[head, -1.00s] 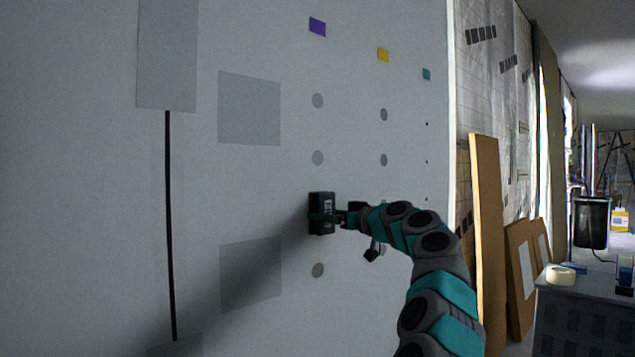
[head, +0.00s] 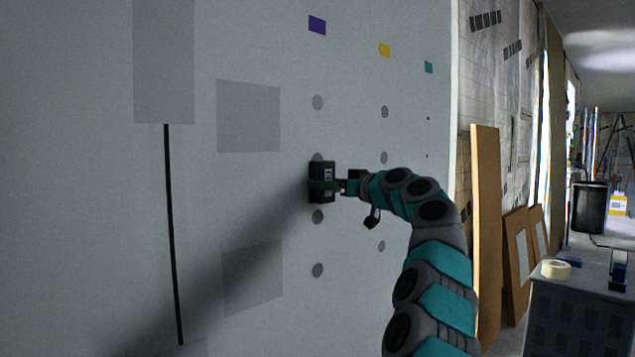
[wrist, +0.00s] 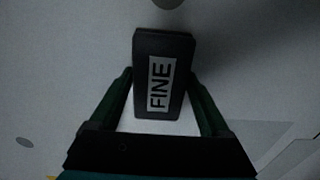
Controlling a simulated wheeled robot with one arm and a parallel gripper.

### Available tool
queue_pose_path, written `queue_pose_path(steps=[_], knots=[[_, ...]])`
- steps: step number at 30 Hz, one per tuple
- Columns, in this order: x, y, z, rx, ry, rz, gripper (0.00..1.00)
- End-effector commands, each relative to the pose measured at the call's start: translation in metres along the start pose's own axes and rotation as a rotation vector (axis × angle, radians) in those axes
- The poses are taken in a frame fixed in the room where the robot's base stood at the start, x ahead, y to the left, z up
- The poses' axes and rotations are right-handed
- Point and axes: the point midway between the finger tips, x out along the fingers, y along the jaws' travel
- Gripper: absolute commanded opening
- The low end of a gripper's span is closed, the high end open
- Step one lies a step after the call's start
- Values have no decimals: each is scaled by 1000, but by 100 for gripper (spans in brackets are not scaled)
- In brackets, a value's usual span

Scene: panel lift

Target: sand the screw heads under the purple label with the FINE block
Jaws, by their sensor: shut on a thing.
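The purple label (head: 317,25) is high on the pale wall panel. Below it runs a column of several round grey spots, the top one (head: 317,102) and the lowest one (head: 318,270) in full view. My gripper (head: 323,184) is shut on the black FINE block (wrist: 160,72), with one finger on each side of it. In the head view the block (head: 325,170) is at the purple column and hides the lower part of the second spot (head: 317,156). The third spot (head: 317,216) shows just below it. I cannot tell whether the block touches the panel.
A yellow label (head: 385,50) and a teal label (head: 429,67) head other columns to the right. Grey patches (head: 248,116) and a black vertical line (head: 170,230) are on the left. Boards (head: 485,220) lean beyond the panel's edge, near a grey cabinet (head: 580,315).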

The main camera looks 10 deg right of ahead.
Motion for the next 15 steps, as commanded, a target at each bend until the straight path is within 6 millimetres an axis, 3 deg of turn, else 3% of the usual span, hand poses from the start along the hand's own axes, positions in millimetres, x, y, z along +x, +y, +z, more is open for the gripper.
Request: queue_pose_path(steps=[1,7,15], knots=[[0,0,-10,0,0,-1,23],[0,0,-18,0,0,-1,23],[-2,2,-45,-5,-1,4,23]])
